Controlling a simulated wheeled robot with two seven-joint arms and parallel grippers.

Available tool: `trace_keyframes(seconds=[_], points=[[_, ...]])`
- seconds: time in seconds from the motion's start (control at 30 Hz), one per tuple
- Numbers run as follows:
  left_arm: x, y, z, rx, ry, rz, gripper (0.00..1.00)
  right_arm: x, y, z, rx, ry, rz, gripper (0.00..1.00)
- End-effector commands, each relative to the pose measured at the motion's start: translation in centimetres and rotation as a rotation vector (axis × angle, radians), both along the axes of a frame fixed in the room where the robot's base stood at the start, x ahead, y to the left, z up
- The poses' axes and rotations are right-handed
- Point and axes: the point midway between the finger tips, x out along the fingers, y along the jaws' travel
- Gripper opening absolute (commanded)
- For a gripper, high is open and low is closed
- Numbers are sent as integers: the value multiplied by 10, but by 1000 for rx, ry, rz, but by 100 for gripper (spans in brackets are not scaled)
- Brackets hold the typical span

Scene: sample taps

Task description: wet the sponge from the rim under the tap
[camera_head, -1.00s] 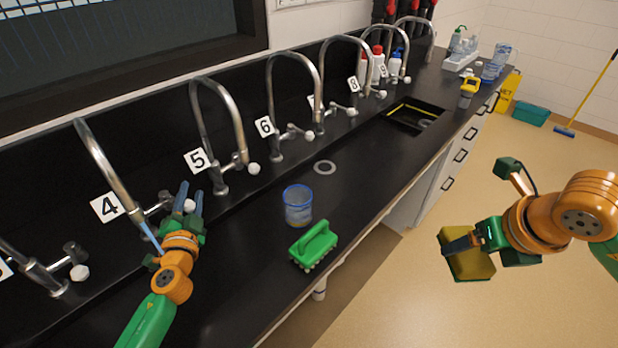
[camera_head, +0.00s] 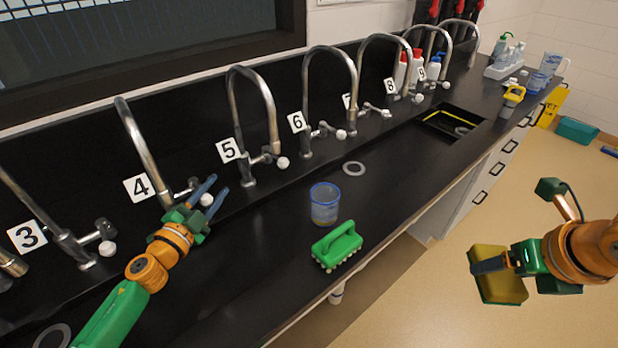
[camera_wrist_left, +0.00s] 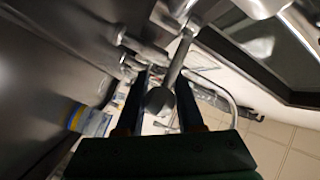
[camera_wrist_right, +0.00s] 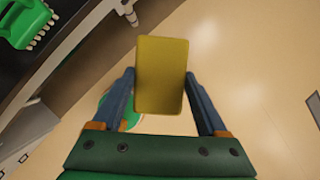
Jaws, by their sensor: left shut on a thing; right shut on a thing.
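The yellow sponge (camera_head: 505,285) is held by my right gripper (camera_head: 490,265) over the floor, off the counter's front edge and far from the taps. In the right wrist view the sponge (camera_wrist_right: 160,75) stands upright between the two fingers. Tap 4 (camera_head: 138,145) is a curved metal spout at the back of the counter. My left gripper (camera_head: 214,191) is at its white knob (camera_head: 207,199), shut on it. In the left wrist view the knob (camera_wrist_left: 159,100) looks dark between the fingers. No water shows at the spout; its outlet is partly hidden by my left gripper.
A clear blue-rimmed beaker (camera_head: 324,207) and a green brush (camera_head: 337,247) stand on the black counter (camera_head: 275,270). More taps, such as tap 5 (camera_head: 262,90), line the back. A basin (camera_head: 450,122) lies farther right. The floor (camera_head: 440,300) around my right gripper is clear.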

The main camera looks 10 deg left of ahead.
Motion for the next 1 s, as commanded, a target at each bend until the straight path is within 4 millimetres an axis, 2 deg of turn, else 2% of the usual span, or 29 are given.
trace_keyframes(seconds=[0.17,0.2,0.27,0.3,0.67,1.0], points=[[0,0,0,0,-1,-1,0,0,0,0,0,0,0,31],[0,0,0,0,-1,-1,47,0,0,0,0,0,0,31],[0,0,0,0,0,0,63,0,0,0,0,0,0,31],[0,0,0,0,0,0,66,0,0,0,0,0,0,31],[-6,1,-1,-1,1,1,66,0,0,-1,0,0,0,31],[-65,8,-3,-1,4,0,66,0,0,-9,0,0,0,31]])
